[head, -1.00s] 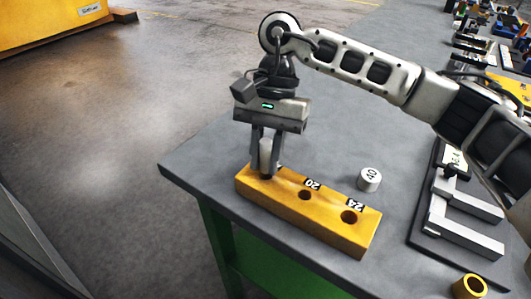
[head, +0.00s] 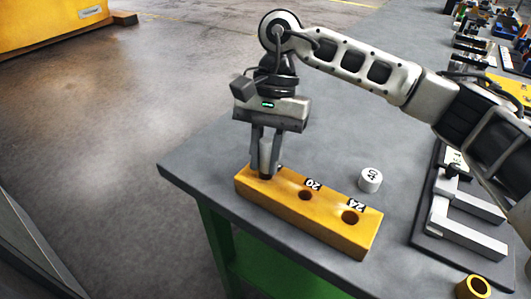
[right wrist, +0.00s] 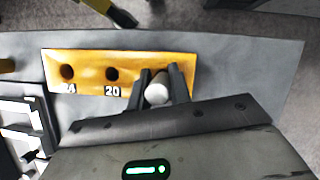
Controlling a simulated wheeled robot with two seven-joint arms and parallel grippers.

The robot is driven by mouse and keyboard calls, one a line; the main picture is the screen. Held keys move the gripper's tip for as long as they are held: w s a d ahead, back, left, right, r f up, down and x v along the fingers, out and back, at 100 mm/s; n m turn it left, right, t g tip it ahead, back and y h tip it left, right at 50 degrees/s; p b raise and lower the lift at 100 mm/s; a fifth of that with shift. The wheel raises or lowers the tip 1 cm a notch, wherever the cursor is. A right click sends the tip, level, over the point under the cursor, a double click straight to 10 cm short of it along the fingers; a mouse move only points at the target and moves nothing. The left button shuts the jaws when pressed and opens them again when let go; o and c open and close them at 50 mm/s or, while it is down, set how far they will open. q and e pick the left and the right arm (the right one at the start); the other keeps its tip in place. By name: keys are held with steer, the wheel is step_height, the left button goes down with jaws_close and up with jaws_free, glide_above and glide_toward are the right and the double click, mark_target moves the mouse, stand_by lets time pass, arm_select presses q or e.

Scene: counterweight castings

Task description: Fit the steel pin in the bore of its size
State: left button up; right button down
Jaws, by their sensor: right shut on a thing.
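The yellow block (head: 325,221) lies on the grey table, with bores labelled 20 (head: 305,195) and 24 (head: 349,217) in plain view. My right gripper (head: 264,172) is over the left end of the block, pointing down, its fingertips close to the top face. It is shut on the steel pin (right wrist: 157,93), whose pale rounded end shows between the fingers in the right wrist view. The fingers hide the block's surface under the pin, so I cannot tell whether the pin is in a bore. My left gripper is not in view.
A white cylinder (head: 370,180) with a number on top stands behind the block. A caliper-like steel tool (head: 465,225) lies on a dark mat at the right. A yellow ring (head: 473,288) is at the front right. The table's left edge is close to the block.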

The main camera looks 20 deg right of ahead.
steer(key=shift+b, duration=0.7)
stand_by(0.5)
steer(key=shift+f+b, duration=0.45)
steer(key=shift+f, duration=0.05)
steer(key=shift+f+b, duration=0.45)
steer(key=shift+b, duration=0.05)
steer(key=c, duration=1.5)
jaws_free()
steer(key=o, duration=0.3)
